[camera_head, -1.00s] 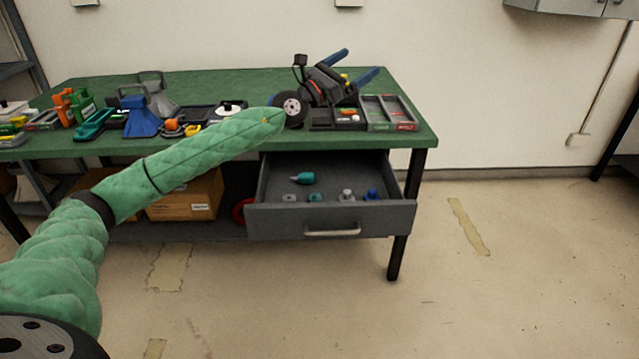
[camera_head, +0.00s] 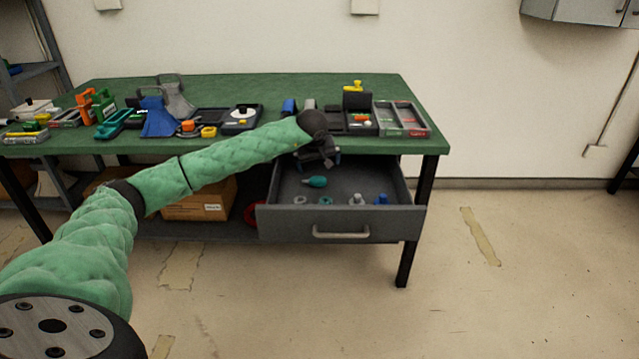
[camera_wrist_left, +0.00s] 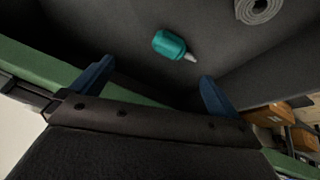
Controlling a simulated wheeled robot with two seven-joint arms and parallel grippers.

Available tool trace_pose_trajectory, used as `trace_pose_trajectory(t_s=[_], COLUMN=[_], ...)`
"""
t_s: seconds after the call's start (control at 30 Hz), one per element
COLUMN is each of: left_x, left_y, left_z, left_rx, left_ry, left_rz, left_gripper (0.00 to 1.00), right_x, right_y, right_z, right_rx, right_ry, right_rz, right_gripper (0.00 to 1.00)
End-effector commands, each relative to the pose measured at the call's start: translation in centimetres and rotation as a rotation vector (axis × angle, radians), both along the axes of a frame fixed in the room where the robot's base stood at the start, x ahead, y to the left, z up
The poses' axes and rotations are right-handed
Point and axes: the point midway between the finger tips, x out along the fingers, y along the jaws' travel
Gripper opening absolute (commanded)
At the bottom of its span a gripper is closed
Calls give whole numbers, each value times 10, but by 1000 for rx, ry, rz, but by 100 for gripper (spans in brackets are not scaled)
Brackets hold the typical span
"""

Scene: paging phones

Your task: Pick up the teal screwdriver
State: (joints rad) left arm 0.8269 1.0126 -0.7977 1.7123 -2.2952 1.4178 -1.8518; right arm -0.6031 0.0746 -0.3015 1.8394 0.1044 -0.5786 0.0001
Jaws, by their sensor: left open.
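The teal screwdriver (camera_head: 316,181) lies on the floor of the open drawer (camera_head: 340,227), toward its back left. It also shows in the left wrist view (camera_wrist_left: 170,45), with its stubby teal handle to the left and a short pale tip to the right. My left gripper (camera_head: 322,160) points down at the drawer's back left, above and apart from the screwdriver. In the left wrist view its two blue fingers (camera_wrist_left: 154,88) are spread wide with nothing between them. My right gripper is not in view.
Several small items, including a grey one (camera_head: 357,199) and a blue one (camera_head: 381,198), stand near the drawer front. The green tabletop (camera_head: 300,88) lies behind and above the drawer, crowded with tools and trays (camera_head: 402,118). A cardboard box (camera_head: 200,205) sits below.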

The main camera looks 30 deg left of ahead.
Motion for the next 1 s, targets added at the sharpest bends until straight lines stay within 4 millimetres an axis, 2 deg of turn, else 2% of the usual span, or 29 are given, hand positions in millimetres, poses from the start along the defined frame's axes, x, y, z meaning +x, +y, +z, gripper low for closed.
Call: trace_pose_trajectory(t_s=[0.1,0.3,0.77,1.0], left_x=[-14,-16,-3,10], left_y=[8,9,16,23], left_z=[-4,-6,-35,-64], left_rx=[82,127,129,128], left_ry=[96,130,131,131], left_rz=[-75,-166,-177,-175], left_gripper=[100,100,100,100], right_x=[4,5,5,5], right_y=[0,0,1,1], right_z=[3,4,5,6], right_rx=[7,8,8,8], right_ry=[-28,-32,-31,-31], right_rz=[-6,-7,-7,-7], right_gripper=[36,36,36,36])
